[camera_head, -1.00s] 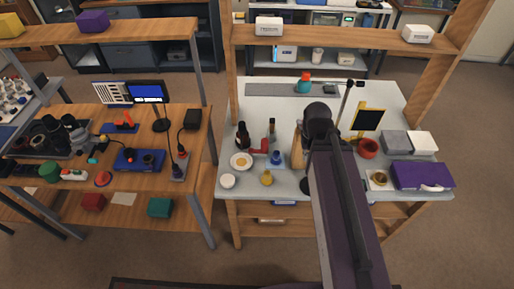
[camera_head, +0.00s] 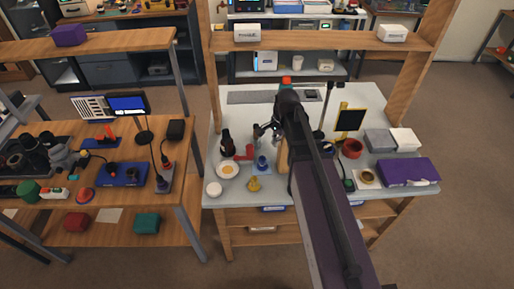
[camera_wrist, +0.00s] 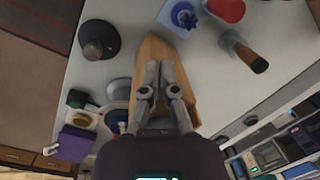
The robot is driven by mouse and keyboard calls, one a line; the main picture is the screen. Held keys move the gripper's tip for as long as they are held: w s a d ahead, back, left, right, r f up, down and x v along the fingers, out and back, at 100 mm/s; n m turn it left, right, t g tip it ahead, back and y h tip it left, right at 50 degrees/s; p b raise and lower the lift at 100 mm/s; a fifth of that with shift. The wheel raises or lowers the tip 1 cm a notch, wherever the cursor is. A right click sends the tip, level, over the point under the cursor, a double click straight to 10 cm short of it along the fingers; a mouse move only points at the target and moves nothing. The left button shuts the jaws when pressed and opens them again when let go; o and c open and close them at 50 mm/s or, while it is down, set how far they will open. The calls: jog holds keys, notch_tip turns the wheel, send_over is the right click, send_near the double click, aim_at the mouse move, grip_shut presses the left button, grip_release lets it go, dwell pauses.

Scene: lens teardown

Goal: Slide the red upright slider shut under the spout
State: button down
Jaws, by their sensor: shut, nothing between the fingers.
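My gripper (camera_head: 266,130) is shut and empty above the white-topped bench in the head view. In the wrist view its fingertips (camera_wrist: 160,66) are together over a tan wooden piece (camera_wrist: 148,50). That wooden piece also shows beside my arm in the head view (camera_head: 283,155). A red part (camera_head: 243,153) is left of and below the gripper, close to a dark bottle (camera_head: 227,144). A red piece (camera_wrist: 226,9) is cut by the top edge of the wrist view, apart from my fingers. I cannot make out clearly which red part is the slider, nor a spout.
A blue item (camera_head: 262,163), a plate (camera_head: 228,170) and a yellow object (camera_head: 254,184) stand near the front edge. Right of my arm are a red bowl (camera_head: 352,149), a black panel (camera_head: 350,119) and a purple box (camera_head: 407,171). A shelf (camera_head: 330,40) crosses above the back.

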jog(key=w+a+f+m+y+b, duration=0.1)
jog(key=w+a+m, duration=0.2)
jog(key=w+m, duration=0.4)
jog(key=shift+w+a, duration=0.15)
jog(key=shift+w, duration=0.7)
jog(key=shift+f+b, duration=0.3)
jog(key=shift+b, duration=0.05)
jog(key=b+x, duration=0.9)
jog(key=shift+a+f, duration=0.2)
jog(key=shift+f, duration=0.05)
dwell(0.4)
jog(key=shift+w, duration=0.1)
dwell(0.4)
